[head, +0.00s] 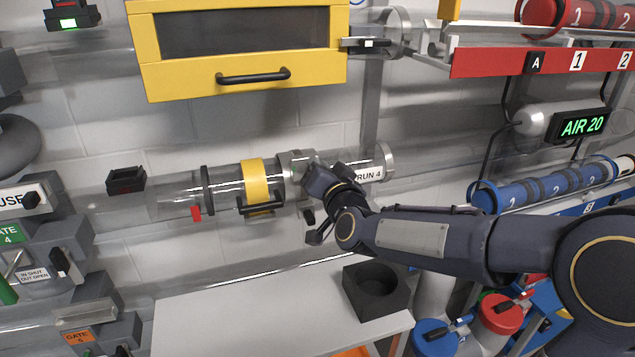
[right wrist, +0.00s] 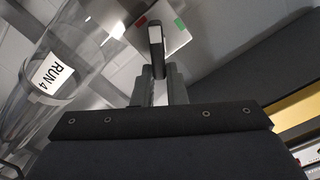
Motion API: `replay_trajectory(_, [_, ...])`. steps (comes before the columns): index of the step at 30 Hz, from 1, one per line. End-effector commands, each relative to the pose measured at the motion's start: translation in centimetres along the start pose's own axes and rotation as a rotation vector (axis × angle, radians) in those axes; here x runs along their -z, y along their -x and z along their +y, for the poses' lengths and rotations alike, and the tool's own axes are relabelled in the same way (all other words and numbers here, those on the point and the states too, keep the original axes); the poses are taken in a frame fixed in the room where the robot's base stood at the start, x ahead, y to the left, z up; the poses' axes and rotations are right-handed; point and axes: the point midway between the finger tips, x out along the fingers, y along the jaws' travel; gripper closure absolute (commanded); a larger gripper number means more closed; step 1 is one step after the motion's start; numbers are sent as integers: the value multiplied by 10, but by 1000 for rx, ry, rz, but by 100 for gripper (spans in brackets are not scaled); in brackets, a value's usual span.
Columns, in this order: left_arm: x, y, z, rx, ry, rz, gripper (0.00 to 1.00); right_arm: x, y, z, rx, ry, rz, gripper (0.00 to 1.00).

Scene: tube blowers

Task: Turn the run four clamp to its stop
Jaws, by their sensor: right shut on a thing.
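The run four tube (head: 330,162) is a clear horizontal pipe on the wall with a "RUN 4" label (head: 369,174). A grey metal clamp (head: 294,162) sits around it, just right of a yellow band. My right gripper (head: 310,212) is at the clamp and hides part of it. In the right wrist view, my right gripper (right wrist: 159,88) is shut on a dark, pale-edged clamp handle (right wrist: 156,47). Behind the handle is a white plate (right wrist: 172,22) with a red mark on its left and a green mark on its right. My left gripper is not in view.
A yellow sliding section (head: 257,182) with a black handle is on the tube. A yellow cabinet (head: 240,79) hangs above. A black holder (head: 376,292) stands on the grey bench (head: 240,318) below. Blue canisters (head: 540,190) lie on a rack at right.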

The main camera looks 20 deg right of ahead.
Motion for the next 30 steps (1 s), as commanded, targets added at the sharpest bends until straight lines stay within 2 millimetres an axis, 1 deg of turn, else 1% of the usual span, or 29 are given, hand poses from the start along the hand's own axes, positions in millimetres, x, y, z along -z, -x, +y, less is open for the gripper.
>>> replay_trajectory(1, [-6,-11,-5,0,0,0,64,-5,0,5,0,-48,2,100])
replay_trajectory(15, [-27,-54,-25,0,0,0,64,-8,0,16,-1,-494,0,100])
replay_trajectory(24, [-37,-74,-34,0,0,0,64,-10,0,20,0,-750,0,100])
replay_trajectory(30, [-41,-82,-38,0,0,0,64,-12,0,21,-1,-875,-1,100])
